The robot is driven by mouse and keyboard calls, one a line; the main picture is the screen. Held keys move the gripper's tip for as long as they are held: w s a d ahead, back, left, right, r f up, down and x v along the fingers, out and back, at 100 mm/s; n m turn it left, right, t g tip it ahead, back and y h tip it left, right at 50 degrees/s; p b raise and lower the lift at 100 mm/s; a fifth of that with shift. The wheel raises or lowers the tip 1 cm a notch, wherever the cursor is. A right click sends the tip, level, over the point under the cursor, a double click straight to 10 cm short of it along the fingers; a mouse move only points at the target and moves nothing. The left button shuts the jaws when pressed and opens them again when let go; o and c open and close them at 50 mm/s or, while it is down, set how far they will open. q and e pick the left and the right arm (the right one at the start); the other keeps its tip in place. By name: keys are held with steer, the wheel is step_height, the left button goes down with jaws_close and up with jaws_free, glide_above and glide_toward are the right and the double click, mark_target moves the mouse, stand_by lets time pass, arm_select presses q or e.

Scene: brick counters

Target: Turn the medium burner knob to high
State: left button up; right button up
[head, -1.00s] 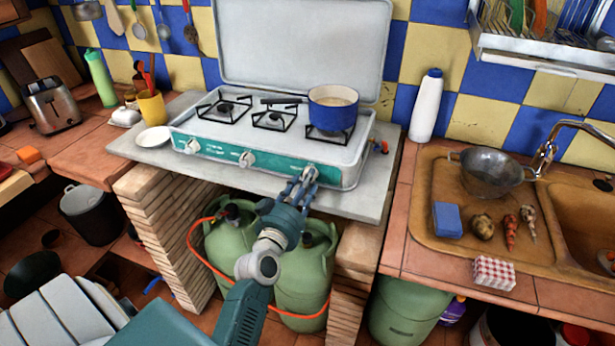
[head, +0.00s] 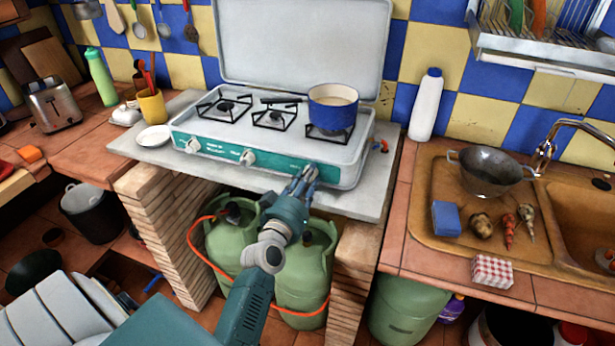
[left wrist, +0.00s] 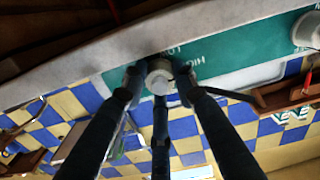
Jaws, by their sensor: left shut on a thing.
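The white gas stove (head: 270,145) has a teal front panel with a left knob (head: 192,146) and a middle knob (head: 248,157). My left gripper (head: 308,173) is at the right end of that panel and hides the knob there. In the left wrist view my left gripper (left wrist: 157,84) has its dark fingers shut around a pale round knob (left wrist: 159,72). Lettering on the panel beside it shows upside down, partly covered by the fingers. Another knob (left wrist: 307,30) shows at the right edge of that view. My right gripper is not in view.
A blue pot (head: 332,108) sits on the right burner, above the gripped knob. Green gas cylinders (head: 303,270) with an orange hose stand below the stove between brick supports. A white bottle (head: 425,105) stands to the right.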

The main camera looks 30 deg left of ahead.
arm_select(q)
steer(key=o, duration=0.9)
steer(key=shift+c, duration=0.2)
steer(key=shift+s, duration=0.1)
steer(key=v, duration=1.1)
steer(key=shift+s, duration=0.4)
